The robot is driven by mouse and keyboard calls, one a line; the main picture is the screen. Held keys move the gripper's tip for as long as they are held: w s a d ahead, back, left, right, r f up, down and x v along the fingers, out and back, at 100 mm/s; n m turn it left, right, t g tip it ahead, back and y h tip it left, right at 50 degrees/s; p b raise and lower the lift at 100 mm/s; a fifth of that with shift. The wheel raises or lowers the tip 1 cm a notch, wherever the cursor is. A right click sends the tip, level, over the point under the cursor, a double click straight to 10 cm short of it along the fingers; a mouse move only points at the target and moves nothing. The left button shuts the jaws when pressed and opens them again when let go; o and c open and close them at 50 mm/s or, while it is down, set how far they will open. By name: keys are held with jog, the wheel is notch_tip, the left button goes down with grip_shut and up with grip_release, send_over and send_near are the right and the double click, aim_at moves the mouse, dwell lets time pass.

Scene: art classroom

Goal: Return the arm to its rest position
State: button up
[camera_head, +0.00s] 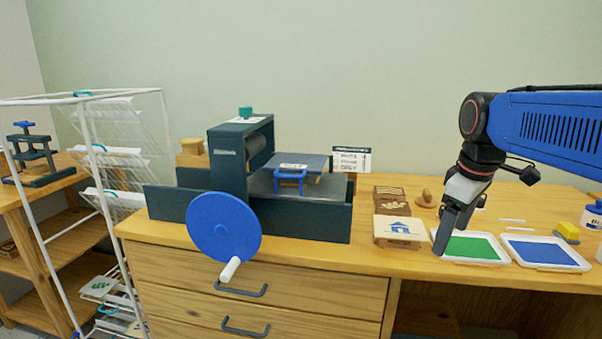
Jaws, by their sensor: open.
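My gripper (441,246) hangs at the end of my blue arm (550,130), which reaches in from the right side. The gripper points downward, in front of the left edge of the green ink tray (472,259) and to the right of the block with a house picture (398,243). I see no object between its fingers, but they overlap in this view. I cannot tell how high the tip is above the table.
A dark printing press (300,222) with a blue wheel (223,228) stands on the wooden table (370,262). A blue ink tray (546,265), a yellow sponge (567,229) and a jar (592,215) are at right. A white drying rack (88,179) stands at left.

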jog(key=s+a+f+m+t, duration=0.2)
jog(key=s+f+m, duration=0.6)
jog(key=s+f, duration=0.6)
jog(key=s+a, duration=0.1)
jog(key=s, duration=0.2)
jog(key=shift+a+f, duration=0.2)
jog(key=shift+f, duration=0.1)
